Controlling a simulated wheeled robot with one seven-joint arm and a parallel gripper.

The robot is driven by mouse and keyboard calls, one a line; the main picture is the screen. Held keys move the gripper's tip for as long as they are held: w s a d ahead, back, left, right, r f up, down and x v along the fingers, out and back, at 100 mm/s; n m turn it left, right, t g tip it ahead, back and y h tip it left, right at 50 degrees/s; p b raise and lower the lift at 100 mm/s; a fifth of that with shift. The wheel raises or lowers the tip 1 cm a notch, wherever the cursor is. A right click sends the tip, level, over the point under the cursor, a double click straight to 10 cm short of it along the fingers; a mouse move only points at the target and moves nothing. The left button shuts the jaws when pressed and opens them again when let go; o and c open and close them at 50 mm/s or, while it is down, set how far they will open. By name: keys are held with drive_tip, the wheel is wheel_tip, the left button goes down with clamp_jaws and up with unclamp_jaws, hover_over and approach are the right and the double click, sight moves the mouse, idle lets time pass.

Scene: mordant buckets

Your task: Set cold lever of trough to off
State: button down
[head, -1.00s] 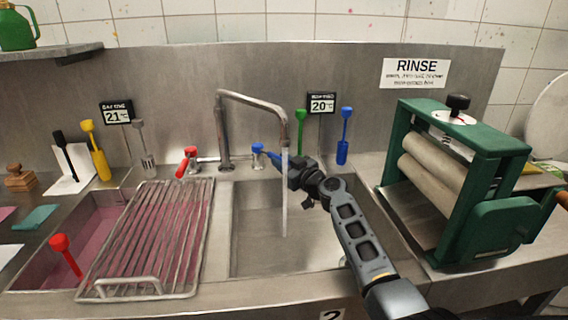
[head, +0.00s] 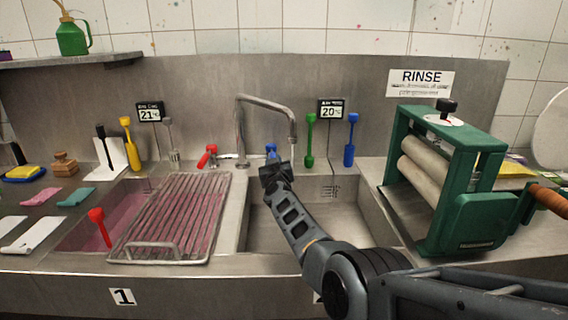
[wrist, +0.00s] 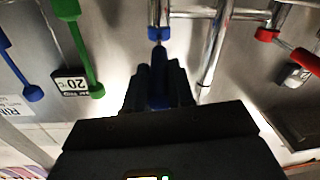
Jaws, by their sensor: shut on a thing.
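The trough's tap is a steel gooseneck (head: 239,130) at the back of the sink (head: 345,225). Its blue-ended cold lever (head: 271,150) is right of the spout's base; the red-ended hot lever (head: 207,154) is to the left. My gripper (head: 272,166) is at the cold lever, shut on it. In the wrist view the blue lever (wrist: 158,62) runs between the dark fingers (wrist: 158,85), straight out from the tap's bar. The gripper hides most of the lever in the head view. I see no clear water stream below the spout's end.
A wire rack (head: 172,215) lies over the pink-filled basin at left. A green roller press (head: 450,180) stands at right. Green (head: 309,140) and blue (head: 350,140) tools stand upright against the back wall, right of the tap.

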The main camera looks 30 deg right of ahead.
drive_tip(key=shift+w+a+m+h, duration=0.25)
drive_tip(key=shift+a+m+h, duration=0.05)
drive_tip(key=shift+a+h, duration=0.2)
drive_tip(key=shift+a+g, duration=0.1)
drive_tip(key=shift+g, duration=0.3)
drive_tip(key=c, duration=1)
unclamp_jaws()
drive_tip(key=shift+p+v, duration=2.55)
drive_tip(key=shift+v, duration=1.3)
drive_tip(key=shift+f, duration=0.15)
